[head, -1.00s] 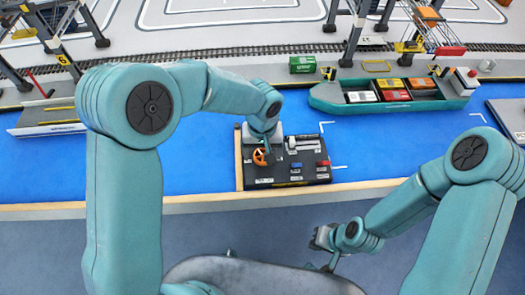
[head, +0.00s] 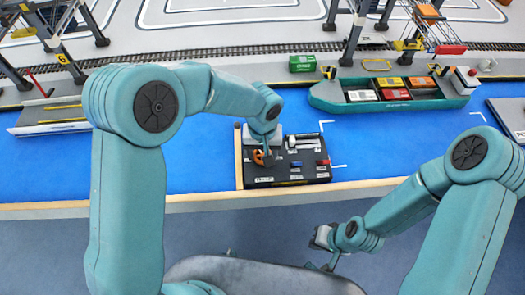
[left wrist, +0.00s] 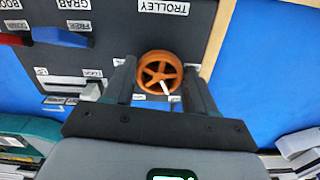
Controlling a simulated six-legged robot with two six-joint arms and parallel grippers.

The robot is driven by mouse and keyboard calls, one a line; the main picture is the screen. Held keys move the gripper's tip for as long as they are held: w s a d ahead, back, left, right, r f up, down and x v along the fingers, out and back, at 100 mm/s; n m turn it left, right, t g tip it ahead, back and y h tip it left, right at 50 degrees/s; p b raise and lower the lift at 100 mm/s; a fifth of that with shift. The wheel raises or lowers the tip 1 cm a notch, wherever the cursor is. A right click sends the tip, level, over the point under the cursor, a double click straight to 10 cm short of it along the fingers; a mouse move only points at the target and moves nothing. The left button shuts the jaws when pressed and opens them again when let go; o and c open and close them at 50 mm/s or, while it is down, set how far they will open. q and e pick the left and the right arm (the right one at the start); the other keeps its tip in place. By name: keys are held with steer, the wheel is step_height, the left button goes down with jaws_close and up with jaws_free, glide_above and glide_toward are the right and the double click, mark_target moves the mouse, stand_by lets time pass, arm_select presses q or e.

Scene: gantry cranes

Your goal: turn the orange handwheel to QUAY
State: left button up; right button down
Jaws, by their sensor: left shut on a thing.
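The orange handwheel (head: 259,158) is at the left of a dark control panel (head: 300,181). In the left wrist view the spoked orange handwheel (left wrist: 160,70) sits between the two fingers of my left gripper (left wrist: 158,80), which is shut on its rim. A short white pointer (left wrist: 165,89) by the wheel's lower edge points down in that view. The labels around the wheel are partly hidden by the fingers, and I cannot read QUAY. In the head view my left gripper (head: 266,155) partly covers the wheel. My right gripper (head: 322,238) is away from the panel; its fingers are unclear.
The panel also has a blue switch (head: 295,165), a red switch (head: 322,162) and a light-coloured lever (head: 302,142). A green ship (head: 400,105) with containers lies behind it on the blue surface. A green container (head: 302,64) stands near the rails.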

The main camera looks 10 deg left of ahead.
mark_target(261, 155)
arm_select(q)
steer(key=m+b, duration=0.1)
steer(key=m, duration=0.4)
steer(key=shift+a+m, duration=0.1)
steer(key=shift+m, duration=0.2)
steer(key=m, duration=0.5)
steer(key=shift+w+a+r, duration=0.1)
steer(key=shift+w, duration=0.05)
steer(key=shift+m, duration=0.4)
steer(key=o, duration=1.1)
steer(key=shift+c, duration=0.2)
step_height(261, 155, up, 16)
steer(key=shift+r, duration=0.15)
